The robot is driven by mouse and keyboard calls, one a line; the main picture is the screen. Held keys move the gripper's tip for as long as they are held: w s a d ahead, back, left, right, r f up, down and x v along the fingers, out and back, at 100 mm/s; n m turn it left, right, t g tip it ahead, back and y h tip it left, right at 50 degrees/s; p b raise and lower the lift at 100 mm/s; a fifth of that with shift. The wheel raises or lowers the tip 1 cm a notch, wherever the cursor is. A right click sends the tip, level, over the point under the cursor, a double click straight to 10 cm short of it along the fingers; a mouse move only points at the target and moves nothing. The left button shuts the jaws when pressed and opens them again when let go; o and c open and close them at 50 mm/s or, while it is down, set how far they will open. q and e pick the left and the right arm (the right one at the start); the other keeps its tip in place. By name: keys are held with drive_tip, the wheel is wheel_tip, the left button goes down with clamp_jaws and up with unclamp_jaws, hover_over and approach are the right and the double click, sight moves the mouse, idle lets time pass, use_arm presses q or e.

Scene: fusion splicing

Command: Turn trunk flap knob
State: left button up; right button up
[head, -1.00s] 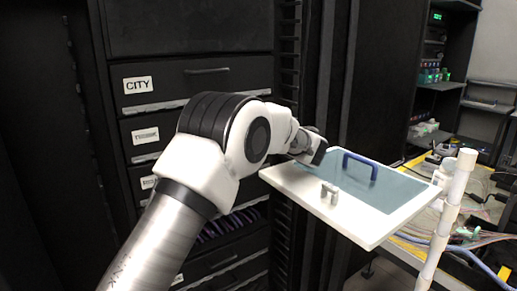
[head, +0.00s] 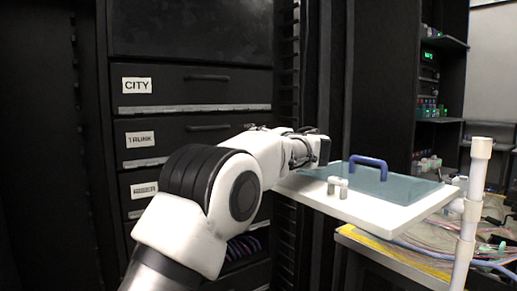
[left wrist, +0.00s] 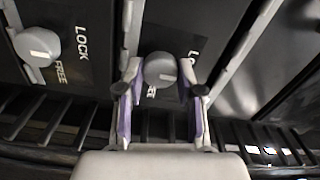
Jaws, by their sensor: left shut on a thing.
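In the left wrist view a round grey knob (left wrist: 160,70) sits on a dark panel with partly covered LOCK and FREE lettering. The purple-lined fingers of my left gripper (left wrist: 160,82) stand on both sides of this knob and are shut on it. In the head view my left gripper (head: 320,151) is at the right edge of the drawer rack, and the knob is hidden there. The drawer label TRUNK (head: 141,139) shows below the label CITY (head: 137,86). My right gripper is not in view.
A second light knob (left wrist: 38,47) with LOCK and FREE marks is at the left in the wrist view. A white tray (head: 395,215) with a blue-handled clear lid (head: 420,190) stands close beside my gripper. A white post (head: 468,215) and cable-covered bench are at right.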

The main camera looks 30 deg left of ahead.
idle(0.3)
use_arm(q)
drive_tip(key=o, duration=1.2)
drive_tip(key=shift+c, duration=0.2)
drive_tip(key=shift+r, duration=0.1)
